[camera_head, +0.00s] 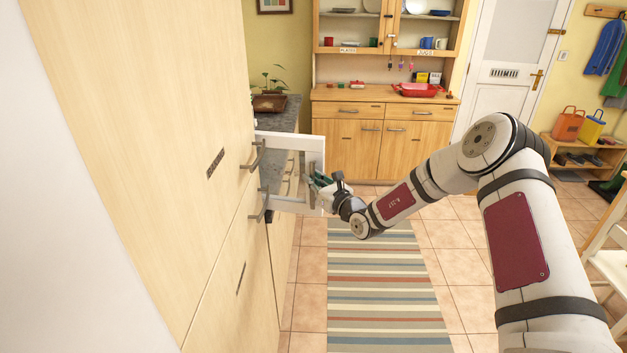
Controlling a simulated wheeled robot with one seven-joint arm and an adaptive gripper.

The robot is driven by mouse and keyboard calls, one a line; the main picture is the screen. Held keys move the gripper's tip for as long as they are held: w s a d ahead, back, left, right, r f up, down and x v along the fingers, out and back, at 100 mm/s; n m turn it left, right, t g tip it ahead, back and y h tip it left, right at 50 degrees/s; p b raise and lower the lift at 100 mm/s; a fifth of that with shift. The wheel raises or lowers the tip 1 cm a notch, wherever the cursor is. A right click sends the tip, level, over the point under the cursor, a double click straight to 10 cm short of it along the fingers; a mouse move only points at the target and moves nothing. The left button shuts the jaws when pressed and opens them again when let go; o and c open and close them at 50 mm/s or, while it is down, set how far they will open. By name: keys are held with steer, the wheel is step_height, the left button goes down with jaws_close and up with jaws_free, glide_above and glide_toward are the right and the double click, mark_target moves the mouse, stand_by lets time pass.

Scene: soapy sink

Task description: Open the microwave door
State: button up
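The microwave door (318,148) is a white frame with a see-through window. It stands out from the tall wooden cabinet front on the left, roughly square to it, so it appears swung open. The counter and drawers behind show through its window. The microwave's body and inside are hidden from this side. My gripper (321,181) is at the door's outer right edge, with its dark fingers close to or touching the frame. The fingers are small and partly overlap the door, so their opening and any grip on it are unclear.
The tall wooden cabinet (150,120) fills the left, with metal handles (263,207) jutting out near the door. A grey counter (285,112) lies behind it. A striped rug (385,290) covers open floor below my arm. A wooden dresser (365,145) stands at the back.

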steer(key=o, duration=0.4)
steer(key=shift+a+r, duration=0.15)
steer(key=v, duration=1.2)
